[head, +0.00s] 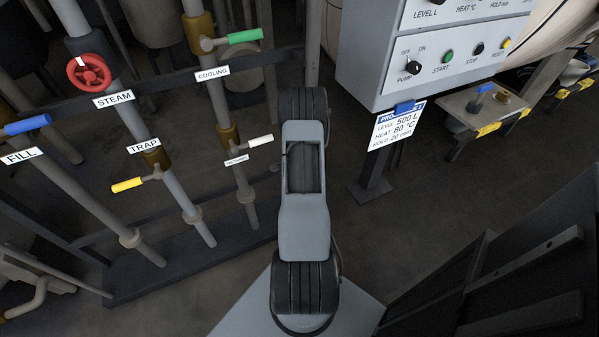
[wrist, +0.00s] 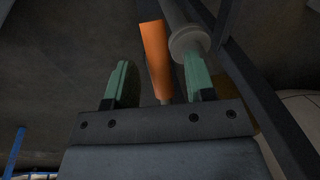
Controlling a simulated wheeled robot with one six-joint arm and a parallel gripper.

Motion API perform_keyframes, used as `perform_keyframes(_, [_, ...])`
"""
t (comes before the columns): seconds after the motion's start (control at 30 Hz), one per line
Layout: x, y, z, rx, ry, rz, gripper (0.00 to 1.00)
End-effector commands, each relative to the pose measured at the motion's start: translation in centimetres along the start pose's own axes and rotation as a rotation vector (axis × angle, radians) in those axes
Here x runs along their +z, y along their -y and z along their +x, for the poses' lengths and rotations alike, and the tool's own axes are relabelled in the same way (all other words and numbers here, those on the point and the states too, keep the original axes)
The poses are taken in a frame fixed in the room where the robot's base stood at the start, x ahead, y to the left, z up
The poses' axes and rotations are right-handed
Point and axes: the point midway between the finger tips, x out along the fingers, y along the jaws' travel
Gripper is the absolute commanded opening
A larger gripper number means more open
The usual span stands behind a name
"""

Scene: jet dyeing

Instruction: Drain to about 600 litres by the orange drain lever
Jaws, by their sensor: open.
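The orange drain lever (wrist: 155,55) shows in the wrist view, just beyond the mouth of my gripper. Its handle stands up in the picture between the two green fingers, nearer the right one. My gripper (wrist: 160,85) is open, with a clear gap on the left of the lever. I cannot tell how far the lever lies beyond the fingertips. The lever and my gripper are not visible in the head view. The control panel (head: 440,60) stands at the upper right of the head view; the level reading itself is cut off at the top edge.
A grey pipe with a flange (wrist: 189,42) runs close to the right finger. A dark beam (wrist: 262,95) slants past on the right. The head view shows the red steam wheel (head: 89,73), blue fill lever (head: 27,125), yellow trap lever (head: 127,184) and green cooling lever (head: 245,36).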

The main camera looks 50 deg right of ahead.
Motion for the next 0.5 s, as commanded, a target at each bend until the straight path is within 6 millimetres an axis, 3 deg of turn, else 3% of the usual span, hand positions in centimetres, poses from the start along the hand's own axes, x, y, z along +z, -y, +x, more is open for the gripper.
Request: perform_keyframes(0.5, [-0.1, 0.1, -10.1, -0.002, -0.002, 0.001, 0.50])
